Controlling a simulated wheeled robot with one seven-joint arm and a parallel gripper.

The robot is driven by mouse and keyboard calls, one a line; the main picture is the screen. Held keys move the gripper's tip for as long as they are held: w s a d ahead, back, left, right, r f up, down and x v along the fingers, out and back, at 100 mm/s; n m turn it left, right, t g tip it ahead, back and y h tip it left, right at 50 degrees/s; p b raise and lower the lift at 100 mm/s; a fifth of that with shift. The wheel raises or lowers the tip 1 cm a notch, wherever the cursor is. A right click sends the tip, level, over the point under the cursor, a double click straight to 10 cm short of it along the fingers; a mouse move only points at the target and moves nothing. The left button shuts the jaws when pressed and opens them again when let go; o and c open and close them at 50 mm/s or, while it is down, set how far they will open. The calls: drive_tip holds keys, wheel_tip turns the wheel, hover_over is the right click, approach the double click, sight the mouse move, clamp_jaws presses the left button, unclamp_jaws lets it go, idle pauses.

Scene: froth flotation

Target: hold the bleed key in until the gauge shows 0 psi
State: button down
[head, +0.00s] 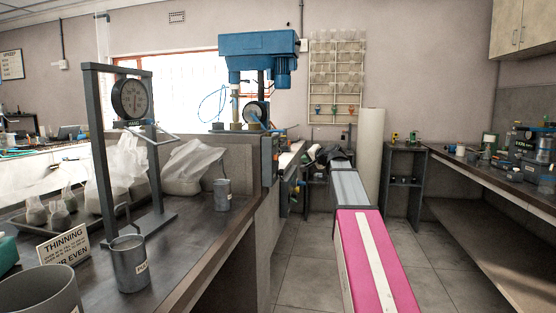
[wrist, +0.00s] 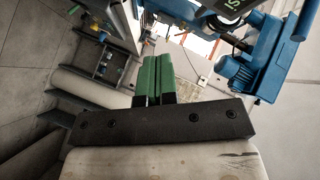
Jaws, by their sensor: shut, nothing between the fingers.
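In the wrist view my gripper (wrist: 157,65) shows as two green fingers pressed together on a dark mount, with nothing between them. The fingers point toward open space and touch nothing that I can see. The blue flotation machine (head: 258,45) stands on the left bench's far end. It also fills the upper right of the wrist view (wrist: 268,58). A round gauge (head: 257,112) sits low on the machine; its reading is too small to tell. A larger dial (head: 131,99) hangs in a grey frame nearer me, also unreadable. I cannot make out the bleed key in either view.
My pink and grey arm reaches forward along the aisle. The left bench (head: 190,232) holds a metal can (head: 130,263), a small cup (head: 222,194) and plastic bags (head: 188,167). A pale roll (head: 370,155) stands behind the arm. The right bench (head: 500,178) carries instruments. Floor between is open.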

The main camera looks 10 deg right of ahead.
drive_tip(key=w+a, duration=0.2)
drive_tip(key=a, duration=0.6)
drive_tip(key=shift+w+a, duration=0.15)
drive_tip(key=shift+w, duration=0.2)
drive_tip(key=shift+a, duration=0.2)
idle(1.7)
drive_tip(key=shift+w+a, duration=0.15)
drive_tip(key=shift+a, duration=0.1)
drive_tip(key=shift+w+a, duration=0.15)
drive_tip(key=shift+a, duration=0.35)
idle(2.5)
drive_tip(key=shift+d, duration=0.15)
drive_tip(key=shift+s+d, duration=0.3)
drive_tip(key=shift+d, duration=0.5)
drive_tip(key=shift+s+d, duration=0.25)
drive_tip(key=shift+d, duration=0.55)
drive_tip(key=shift+s+d, duration=0.25)
drive_tip(key=shift+d, duration=0.5)
drive_tip(key=shift+s+d, duration=0.25)
drive_tip(key=shift+d, duration=0.55)
